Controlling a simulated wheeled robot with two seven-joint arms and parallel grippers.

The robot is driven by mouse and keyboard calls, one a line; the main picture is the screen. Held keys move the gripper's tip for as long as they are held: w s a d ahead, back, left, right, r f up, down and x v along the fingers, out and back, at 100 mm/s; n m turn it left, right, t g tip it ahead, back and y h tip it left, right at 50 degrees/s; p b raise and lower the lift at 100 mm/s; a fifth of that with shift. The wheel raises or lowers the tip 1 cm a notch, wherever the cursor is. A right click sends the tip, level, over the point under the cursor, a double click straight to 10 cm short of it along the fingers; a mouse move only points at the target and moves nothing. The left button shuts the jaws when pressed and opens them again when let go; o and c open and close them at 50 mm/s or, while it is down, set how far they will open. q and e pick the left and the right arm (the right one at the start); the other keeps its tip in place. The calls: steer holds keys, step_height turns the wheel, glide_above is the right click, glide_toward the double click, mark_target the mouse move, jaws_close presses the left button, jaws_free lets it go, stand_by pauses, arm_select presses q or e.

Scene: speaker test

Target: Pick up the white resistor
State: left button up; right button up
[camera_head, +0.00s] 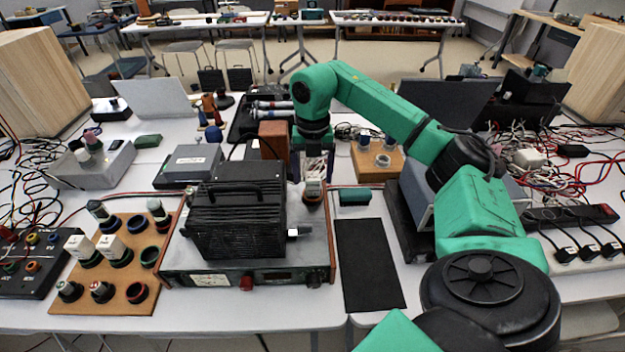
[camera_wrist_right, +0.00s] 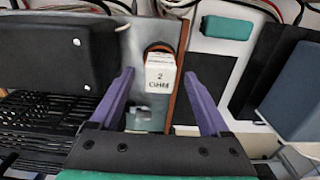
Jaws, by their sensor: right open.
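In the head view the same white resistor (camera_head: 314,187) stands at the back right of the metal-topped instrument (camera_head: 312,240). My right gripper (camera_head: 314,165) is open, pointing down just behind and above it. In the right wrist view its two purple fingers lie either side of the resistor, apart from it. Two more white blocks (camera_head: 78,246) stand on the wooden board at left. My left gripper is not in view.
A black power unit (camera_head: 237,215) sits on the instrument, left of the resistor. A green block (camera_head: 354,197) and a black mat (camera_head: 368,262) lie to the right. A brown block (camera_head: 273,140) stands behind. Cables clutter both sides of the table.

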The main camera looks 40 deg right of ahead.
steer(key=shift+f, duration=0.85)
jaws_close()
steer(key=shift+r, duration=0.15)
